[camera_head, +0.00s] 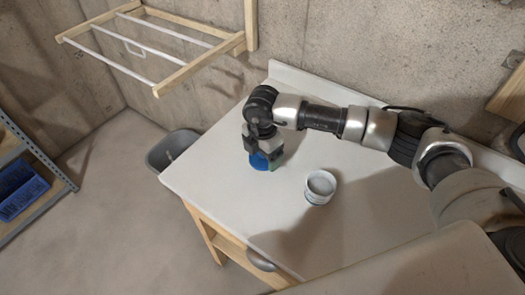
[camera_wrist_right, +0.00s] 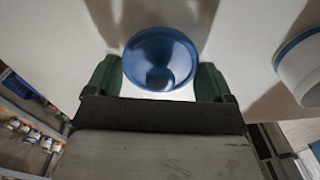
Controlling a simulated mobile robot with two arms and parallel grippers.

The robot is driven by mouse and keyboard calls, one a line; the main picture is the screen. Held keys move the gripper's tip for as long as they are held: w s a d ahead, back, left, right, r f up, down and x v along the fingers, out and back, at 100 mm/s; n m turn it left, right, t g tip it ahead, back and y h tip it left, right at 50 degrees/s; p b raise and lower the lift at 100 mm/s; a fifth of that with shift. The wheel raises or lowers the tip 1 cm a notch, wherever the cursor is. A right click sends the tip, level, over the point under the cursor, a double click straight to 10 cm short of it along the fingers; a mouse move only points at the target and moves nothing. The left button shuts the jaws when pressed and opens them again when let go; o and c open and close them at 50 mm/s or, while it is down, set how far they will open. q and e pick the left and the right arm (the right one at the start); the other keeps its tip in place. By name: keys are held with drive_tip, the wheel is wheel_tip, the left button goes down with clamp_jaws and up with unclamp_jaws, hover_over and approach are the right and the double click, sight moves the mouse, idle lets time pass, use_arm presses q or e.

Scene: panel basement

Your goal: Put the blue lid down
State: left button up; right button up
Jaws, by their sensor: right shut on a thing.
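The blue lid (camera_head: 259,162) is at my right gripper (camera_head: 262,157), over the left part of the white tabletop. In the right wrist view the round blue lid (camera_wrist_right: 160,58) sits between the two green-padded fingers of my right gripper (camera_wrist_right: 158,78), which is shut on it. The lid is at or close to the tabletop; I cannot tell whether it touches. A white round container (camera_head: 320,186) with an open top stands to the right of the lid; it also shows at the right edge of the wrist view (camera_wrist_right: 303,70). My left gripper is not in view.
The white tabletop (camera_head: 270,215) is clear around the lid and container. A grey bin (camera_head: 172,150) stands on the floor beyond the table's left edge. A wooden drying rack (camera_head: 150,45) is on the wall. A blue crate (camera_head: 22,192) sits on a shelf at far left.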

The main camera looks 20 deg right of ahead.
drive_tip(key=shift+f+b, duration=0.5)
drive_tip(key=shift+f, duration=0.1)
drive_tip(key=o, duration=0.7)
drive_tip(key=shift+o, duration=0.2)
drive_tip(key=shift+r+p, duration=0.5)
drive_tip(key=shift+r, duration=0.05)
wheel_tip(320, 180, up, 12)
drive_tip(key=b, duration=0.2)
drive_tip(key=shift+s, duration=0.1)
